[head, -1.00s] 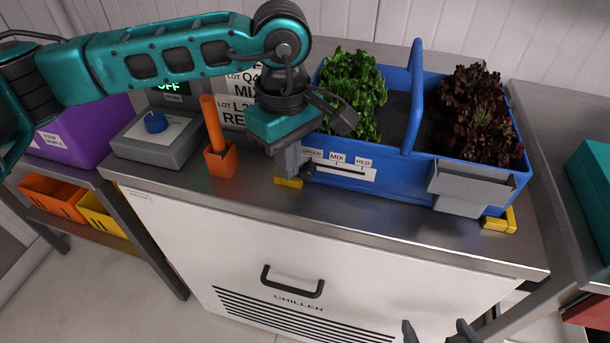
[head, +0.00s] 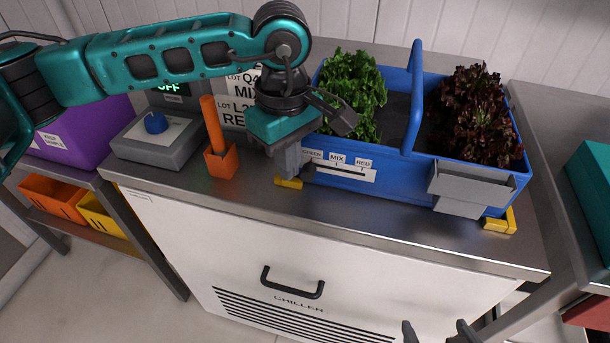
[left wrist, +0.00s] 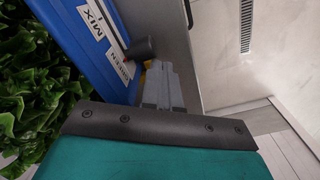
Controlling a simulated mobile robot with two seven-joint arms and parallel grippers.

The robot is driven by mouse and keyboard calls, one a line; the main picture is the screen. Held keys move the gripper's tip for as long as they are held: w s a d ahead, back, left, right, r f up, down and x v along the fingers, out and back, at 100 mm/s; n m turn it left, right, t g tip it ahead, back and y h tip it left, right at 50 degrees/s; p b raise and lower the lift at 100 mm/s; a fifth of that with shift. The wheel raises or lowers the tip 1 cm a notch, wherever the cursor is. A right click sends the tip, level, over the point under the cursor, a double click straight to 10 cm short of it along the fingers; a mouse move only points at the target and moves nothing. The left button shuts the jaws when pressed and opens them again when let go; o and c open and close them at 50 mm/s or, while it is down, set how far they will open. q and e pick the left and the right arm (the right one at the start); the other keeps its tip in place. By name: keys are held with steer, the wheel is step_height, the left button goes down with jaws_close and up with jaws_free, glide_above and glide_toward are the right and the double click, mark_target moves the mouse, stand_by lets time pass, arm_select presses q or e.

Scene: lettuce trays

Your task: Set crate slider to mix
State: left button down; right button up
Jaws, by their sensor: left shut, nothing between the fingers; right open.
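The blue crate (head: 395,178) stands on the steel counter, with a slider plate (head: 350,174) on its front wall under the labels GREEN, MIX and RED. The dark slider knob (left wrist: 140,47) shows in the left wrist view by the GREEN label, away from MIX. In the head view it is mostly hidden by my left gripper. My left gripper (head: 289,172) is shut and empty, pointing down at the slider's left end. Its fingertips (left wrist: 158,75) are close to the knob; I cannot tell if they touch. My right gripper (head: 438,331) is open and empty at the bottom edge.
Green lettuce (head: 352,90) and red lettuce (head: 474,115) fill the crate's two sides, with an upright handle (head: 415,100) between. A grey holder (head: 470,184) hangs at its front right. Yellow corner stops (head: 498,224) sit by it. An orange cup (head: 222,162) stands left of my left gripper.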

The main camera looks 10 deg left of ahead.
mark_target(310, 172)
arm_select(q)
steer(key=shift+d+b, duration=0.5)
steer(key=shift+d, duration=1.4)
stand_by(0.5)
steer(key=shift+a, duration=0.15)
steer(key=shift+a+b, duration=0.3)
steer(key=shift+a, duration=0.2)
steer(key=shift+r+p, duration=2.05)
steer(key=shift+r, duration=2)
steer(key=shift+s, duration=0.1)
